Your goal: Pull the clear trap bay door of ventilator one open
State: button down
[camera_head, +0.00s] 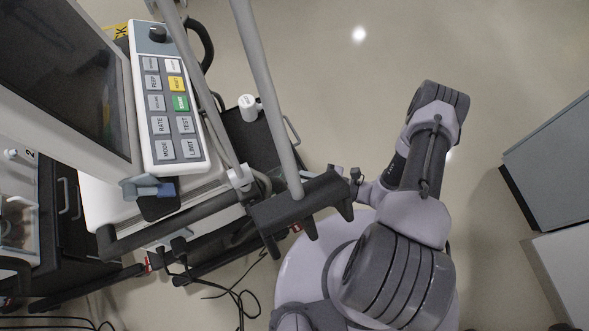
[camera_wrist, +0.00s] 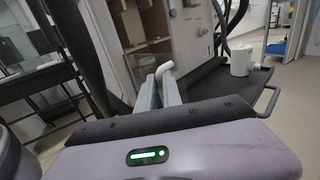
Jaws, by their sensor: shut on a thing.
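Ventilator one appears to be the machine at the left of the head view, with a button panel (camera_head: 168,95). In the wrist view, my gripper (camera_wrist: 160,84) is shut on a small white bent piece (camera_wrist: 164,70), which looks like the handle of the trap bay door. Behind it is an open-looking brownish bay (camera_wrist: 142,28) in the machine's side. The clear pane is hard to make out, and I cannot tell how far it stands from its frame. In the head view my fingertips cannot be made out among the dark bracket and hoses.
A white canister (camera_wrist: 241,60) stands on a dark shelf beside the bay; it also shows in the head view (camera_head: 249,107). Grey cabinets (camera_head: 555,160) stand at the right, with free floor between.

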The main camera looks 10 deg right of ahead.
jog(key=shift+s, duration=0.55)
jog(key=c, duration=1.5)
grip_release()
jog(key=p+v, duration=0.2)
jog(key=v, duration=1.5)
jog(key=shift+s+d, duration=0.1)
jog(key=shift+d, duration=0.1)
